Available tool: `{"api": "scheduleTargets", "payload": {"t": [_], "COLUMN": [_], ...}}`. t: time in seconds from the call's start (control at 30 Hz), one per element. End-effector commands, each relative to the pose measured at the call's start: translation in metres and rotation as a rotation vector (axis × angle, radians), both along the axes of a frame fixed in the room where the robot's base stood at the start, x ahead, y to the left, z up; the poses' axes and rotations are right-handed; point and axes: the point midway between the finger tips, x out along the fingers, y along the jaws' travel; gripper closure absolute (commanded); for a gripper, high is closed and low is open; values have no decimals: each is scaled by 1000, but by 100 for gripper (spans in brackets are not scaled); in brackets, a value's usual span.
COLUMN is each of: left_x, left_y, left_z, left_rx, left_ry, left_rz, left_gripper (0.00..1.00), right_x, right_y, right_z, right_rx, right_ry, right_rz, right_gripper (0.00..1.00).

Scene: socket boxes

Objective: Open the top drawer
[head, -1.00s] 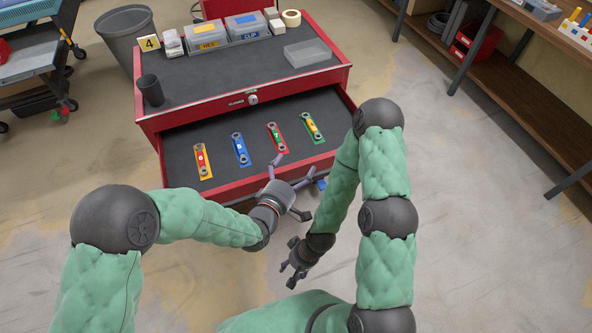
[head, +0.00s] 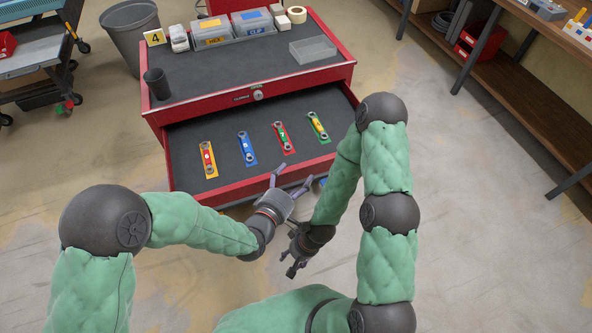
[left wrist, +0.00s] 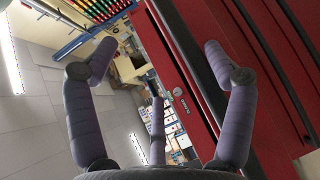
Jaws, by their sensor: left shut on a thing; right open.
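The top drawer (head: 226,190) of the red tool cabinet (head: 200,112) stands pulled well out in the head view, its dark inside showing. My left gripper (head: 293,179) is at the drawer's front, right of its middle, and is shut on it. The gripped part is hidden. The left wrist view shows the fingers spread about the red front, with a round lock (left wrist: 178,92) beyond them. My right gripper (head: 283,264) is open and empty, below the left one and apart from the drawer.
Several coloured pieces, such as the blue one (head: 247,148), lie in the drawer. A black cup (head: 156,84), a clear tray (head: 313,50) and lidded boxes stand on the cabinet. A grey bin (head: 132,40) is behind left. Floor in front is clear.

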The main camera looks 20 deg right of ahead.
Motion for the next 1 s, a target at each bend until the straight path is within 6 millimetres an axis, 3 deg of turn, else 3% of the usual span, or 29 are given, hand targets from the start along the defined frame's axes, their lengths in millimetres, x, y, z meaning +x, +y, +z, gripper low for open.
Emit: {"api": "scheduleTargets", "payload": {"t": [0.03,0.4,0.5,1.0], "left_x": [10,-2,-7,-34], "left_y": [3,20,24,45], "left_z": [19,19,18,10], "left_rx": [-26,-28,-26,-19], "left_ry": [-39,-41,-40,-23], "left_rz": [18,28,29,23], "left_gripper": [45,52,63,63], "right_x": [-2,-7,-8,-9], "right_y": [0,1,1,1], "right_z": [1,2,2,3], "right_rx": [1,3,3,4], "right_ry": [5,16,17,18], "right_rz": [2,3,3,2], "right_gripper": [46,46,46,46]}}
